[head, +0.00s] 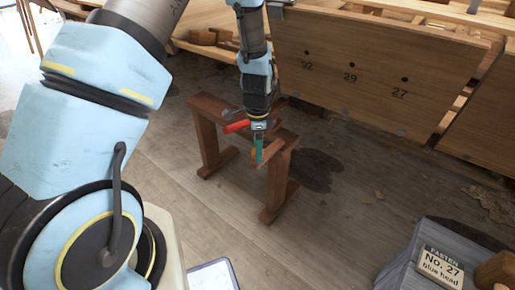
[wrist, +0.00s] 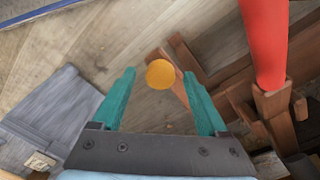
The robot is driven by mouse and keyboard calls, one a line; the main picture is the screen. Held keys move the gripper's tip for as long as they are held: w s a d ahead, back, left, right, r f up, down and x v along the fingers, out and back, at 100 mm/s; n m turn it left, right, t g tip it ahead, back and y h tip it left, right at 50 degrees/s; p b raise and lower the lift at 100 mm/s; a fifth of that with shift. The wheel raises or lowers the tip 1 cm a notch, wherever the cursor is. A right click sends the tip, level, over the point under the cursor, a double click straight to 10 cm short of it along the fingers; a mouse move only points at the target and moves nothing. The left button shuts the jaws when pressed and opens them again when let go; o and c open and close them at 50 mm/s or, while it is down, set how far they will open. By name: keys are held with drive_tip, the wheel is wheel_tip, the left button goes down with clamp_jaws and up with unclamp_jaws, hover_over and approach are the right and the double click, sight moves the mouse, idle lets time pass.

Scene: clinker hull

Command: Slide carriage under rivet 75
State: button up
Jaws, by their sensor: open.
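My gripper (head: 258,158) is above the reddish-brown wooden stand in the head view, pointing down. In the wrist view its two teal fingers (wrist: 159,74) are apart. An orange round knob (wrist: 160,74) appears between the fingertips, with a gap on each side; I cannot tell its depth or whether they touch it. The knob is on or beside a brown wooden bar (wrist: 185,62). A red handle (head: 237,127) is beside the gripper, and is large at the right in the wrist view (wrist: 264,45). I cannot make out a carriage for certain. No rivet marked 75 is visible.
The wooden stand (head: 240,123) is on the plank floor. A grey box (head: 420,262) at lower right bears a card (head: 440,266) reading "FASTEN No. 27 blue head".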

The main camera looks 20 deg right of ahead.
drive_tip(key=shift+f, duration=0.15)
drive_tip(key=shift+c, duration=0.2)
clamp_jaws()
idle(0.4)
idle(0.9)
